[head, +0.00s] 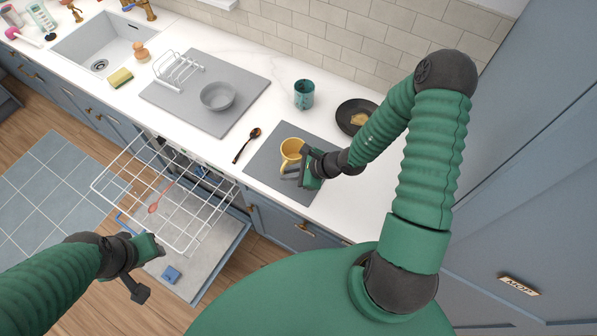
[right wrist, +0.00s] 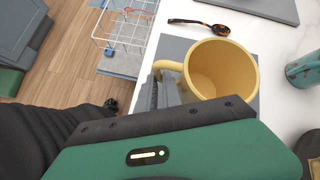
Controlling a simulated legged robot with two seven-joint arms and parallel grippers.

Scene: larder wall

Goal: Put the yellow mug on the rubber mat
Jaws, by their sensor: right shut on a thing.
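The yellow mug (head: 291,150) is upright over the dark grey rubber mat (head: 262,160) on the counter. It also shows in the right wrist view (right wrist: 222,70), with its open top facing up and its handle toward my gripper. My right gripper (head: 294,170) is shut on the mug's handle. The mug looks to be on the mat or just above it; I cannot tell whether its base touches. My left gripper (head: 150,268) is at the lower left, above the floor and the lowered dishwasher door, with its fingers apart and nothing between them.
A dark spoon (head: 247,145) lies left of the mat. A teal cup (head: 304,94) and a black pan (head: 357,116) stand behind it. A grey bowl (head: 218,96) sits on a larger grey mat (head: 250,88). An open dishwasher rack (head: 165,190) juts out below the counter.

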